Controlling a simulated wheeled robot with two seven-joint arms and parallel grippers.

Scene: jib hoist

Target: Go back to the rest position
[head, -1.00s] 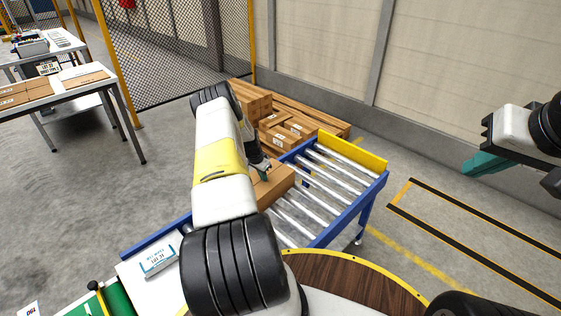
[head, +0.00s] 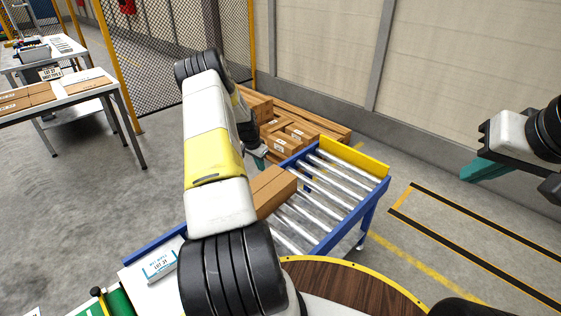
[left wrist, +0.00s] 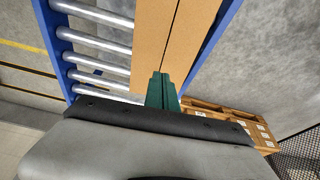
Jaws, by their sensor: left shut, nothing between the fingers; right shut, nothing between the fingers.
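My left gripper (head: 257,158) shows behind my left arm in the head view, just past the upper left side of a cardboard box (head: 274,190) on the roller conveyor. In the left wrist view its green fingers (left wrist: 161,90) are closed together and empty, in front of the box (left wrist: 175,40). Whether they touch the box I cannot tell. My right gripper (head: 487,170) is at the right edge of the head view, over open floor, with its green fingers shut and empty.
The blue-framed roller conveyor (head: 335,190) has a yellow end stop (head: 352,157). Behind it stands a pallet with boxes (head: 290,135). A sign (head: 161,265) lies at lower left. A table with flat boxes (head: 75,90) stands at far left. Floor is free between table and conveyor.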

